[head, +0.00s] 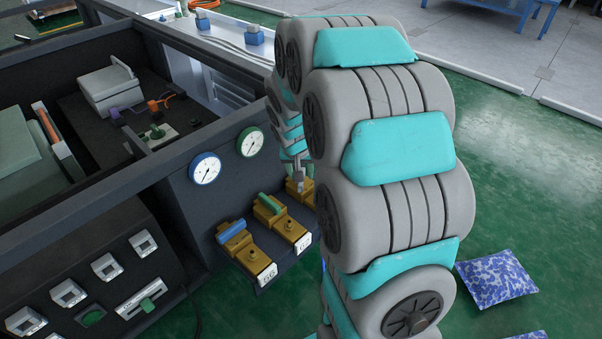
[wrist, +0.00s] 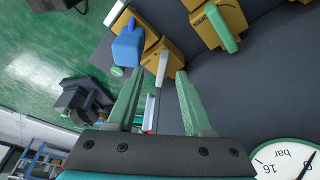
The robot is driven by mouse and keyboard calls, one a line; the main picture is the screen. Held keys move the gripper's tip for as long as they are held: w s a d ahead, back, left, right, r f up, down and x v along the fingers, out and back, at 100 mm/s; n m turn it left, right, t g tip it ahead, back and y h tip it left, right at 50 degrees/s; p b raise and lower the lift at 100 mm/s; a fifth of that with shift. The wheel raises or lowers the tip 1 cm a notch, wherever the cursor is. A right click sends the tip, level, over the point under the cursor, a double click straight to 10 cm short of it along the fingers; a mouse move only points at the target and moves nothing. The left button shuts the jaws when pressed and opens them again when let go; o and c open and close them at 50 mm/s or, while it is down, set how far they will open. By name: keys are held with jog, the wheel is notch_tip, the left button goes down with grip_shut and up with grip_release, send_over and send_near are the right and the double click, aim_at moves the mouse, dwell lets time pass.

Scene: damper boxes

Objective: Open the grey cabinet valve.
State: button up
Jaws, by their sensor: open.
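The grey cabinet valve has a brass body (wrist: 168,52) and a pale grey lever handle (wrist: 162,68) in the wrist view. My gripper (wrist: 160,76) is open. Its two fingers point toward this valve, and the handle appears between the fingertips, with gaps to both sides. I cannot tell whether the handle is within finger depth. In the head view, the valve's brass body (head: 301,194) shows only partly beside my arm, at the right end of the visible row, and my gripper is mostly hidden there.
A blue-handled valve (head: 235,240) and a green-handled valve (head: 270,215) sit left in the row. The wrist view shows a green handle (wrist: 222,30) right and a blue handle (wrist: 128,46) left. Blue-rimmed (head: 205,169) and green-rimmed (head: 250,142) gauges sit above. A cushion (head: 496,278) lies right.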

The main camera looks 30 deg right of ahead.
jog(key=shift+m+t, duration=0.3)
jog(key=shift+t, duration=0.1)
jog(key=w, duration=0.1)
jog(key=w+d+f, duration=0.1)
jog(key=w, duration=0.1)
jog(key=w+d+f, duration=0.1)
jog(key=shift+w+f, duration=0.15)
jog(key=shift+w, duration=0.05)
jog(key=shift+b+x, duration=0.3)
jog(key=shift+x, duration=3.55)
jog(key=shift+d, duration=0.1)
grip_shut()
